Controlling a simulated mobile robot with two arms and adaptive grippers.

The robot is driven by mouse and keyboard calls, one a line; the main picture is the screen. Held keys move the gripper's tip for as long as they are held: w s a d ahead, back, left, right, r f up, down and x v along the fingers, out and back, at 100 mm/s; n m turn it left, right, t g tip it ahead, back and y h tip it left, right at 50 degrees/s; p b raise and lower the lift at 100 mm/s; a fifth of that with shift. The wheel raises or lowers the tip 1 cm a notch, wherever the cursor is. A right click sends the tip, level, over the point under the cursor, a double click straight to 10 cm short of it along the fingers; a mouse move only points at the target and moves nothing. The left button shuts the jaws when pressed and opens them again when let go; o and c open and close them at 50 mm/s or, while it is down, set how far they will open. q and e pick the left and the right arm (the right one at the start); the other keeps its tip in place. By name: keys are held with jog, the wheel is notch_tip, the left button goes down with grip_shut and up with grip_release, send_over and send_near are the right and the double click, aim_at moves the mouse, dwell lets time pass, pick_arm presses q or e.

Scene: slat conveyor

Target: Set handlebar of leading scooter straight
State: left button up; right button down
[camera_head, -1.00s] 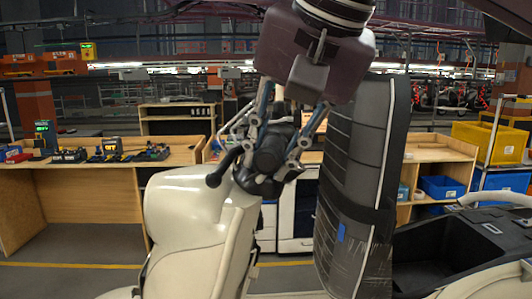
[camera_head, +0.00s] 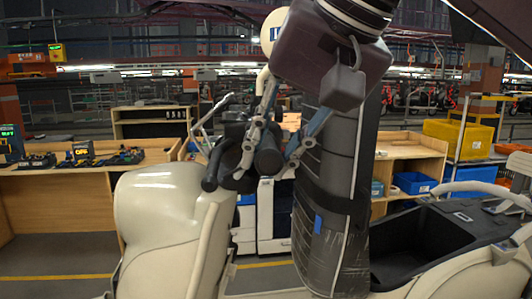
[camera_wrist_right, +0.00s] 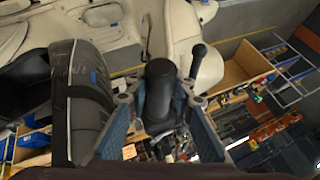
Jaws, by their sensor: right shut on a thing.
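The cream scooter (camera_head: 165,215) stands at the lower left of the head view. Its black handlebar (camera_head: 213,172) sits above the cream body, with a grip end pointing down left. My right gripper (camera_head: 267,165) comes from above and is shut on the handlebar's near black grip (camera_head: 268,160). In the right wrist view, this grip (camera_wrist_right: 160,88) lies between the two fingers of my right gripper (camera_wrist_right: 158,98). The other handlebar end (camera_wrist_right: 198,55) sticks out beside it. Fingers and palm hide part of the handlebar. My left gripper is not in view.
A dark, plastic-wrapped seat (camera_head: 325,200) stands upright just right of the gripper. A cream body with an open black compartment (camera_head: 420,245) is at the lower right. Behind are a workbench (camera_head: 70,180), shelves and a yellow crate (camera_head: 457,138).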

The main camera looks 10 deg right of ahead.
jog(key=shift+s+d+f+b, duration=0.1)
jog(key=shift+d+f+b, duration=0.35)
jog(key=shift+d+f, duration=0.15)
jog(key=shift+d+f+n+y, duration=0.3)
jog(key=shift+d+f+n, duration=0.1)
jog(key=shift+d, duration=0.15)
jog(key=c, duration=1.6)
grip_release()
jog(key=shift+d+r, duration=0.15)
jog(key=shift+r, duration=0.15)
